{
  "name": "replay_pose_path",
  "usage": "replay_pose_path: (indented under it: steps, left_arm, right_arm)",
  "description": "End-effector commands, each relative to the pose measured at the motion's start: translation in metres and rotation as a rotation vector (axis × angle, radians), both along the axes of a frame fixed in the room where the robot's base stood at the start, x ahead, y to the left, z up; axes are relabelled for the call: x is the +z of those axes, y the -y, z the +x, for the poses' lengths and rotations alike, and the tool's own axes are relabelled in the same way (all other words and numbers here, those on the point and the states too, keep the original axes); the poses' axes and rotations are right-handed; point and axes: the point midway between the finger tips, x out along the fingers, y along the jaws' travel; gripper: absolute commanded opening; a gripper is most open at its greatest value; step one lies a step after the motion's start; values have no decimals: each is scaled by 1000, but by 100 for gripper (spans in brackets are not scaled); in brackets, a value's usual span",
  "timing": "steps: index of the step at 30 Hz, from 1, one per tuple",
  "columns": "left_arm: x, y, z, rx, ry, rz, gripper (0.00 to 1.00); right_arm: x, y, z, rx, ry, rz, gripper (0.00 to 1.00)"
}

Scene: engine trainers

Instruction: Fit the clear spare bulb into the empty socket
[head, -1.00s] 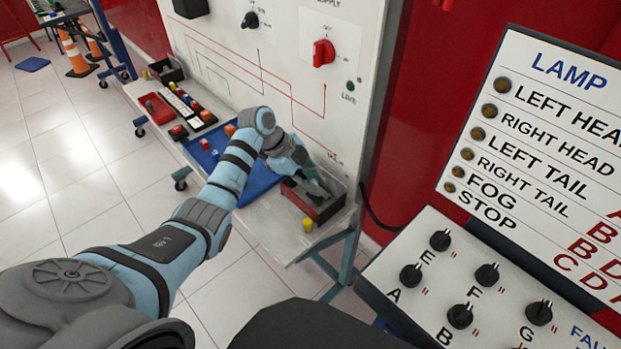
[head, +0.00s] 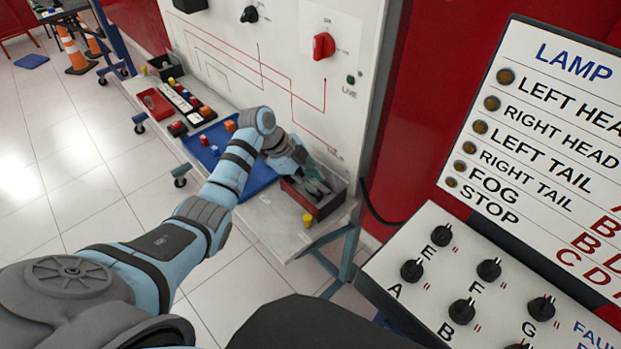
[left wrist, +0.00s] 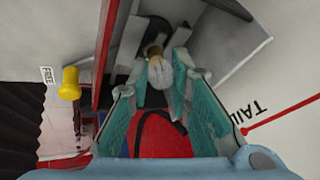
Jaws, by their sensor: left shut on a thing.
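My left gripper (head: 318,184) reaches over the open red and grey box at the right end of the bench. In the left wrist view, its teal-padded fingers (left wrist: 162,74) are closed around a small bulb with a pale, clear-looking glass (left wrist: 161,74) and a brassy base (left wrist: 153,51). The base points away from the palm. In the head view the bulb is too small to make out. I cannot make out an empty socket in either view. My right gripper is not in view.
The red and grey box (head: 325,209) stands against the white board (head: 270,75). A yellow cylinder (head: 307,220) stands near the bench's front edge. A blue mat (head: 262,178) lies left of the box. A lamp panel (head: 545,150) and knob console (head: 400,240) fill the right side.

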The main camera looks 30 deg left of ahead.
Motion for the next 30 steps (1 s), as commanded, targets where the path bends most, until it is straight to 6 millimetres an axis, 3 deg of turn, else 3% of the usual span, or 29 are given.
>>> replay_pose_path:
  steps: [25,26,30]
  left_arm:
    - [-9,0,0,0,0,0,3]
    - [-9,0,0,0,0,0,23]
    - [-8,0,0,0,0,0,42]
  right_arm:
    - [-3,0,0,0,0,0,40]
    - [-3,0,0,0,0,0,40]
    - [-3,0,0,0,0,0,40]
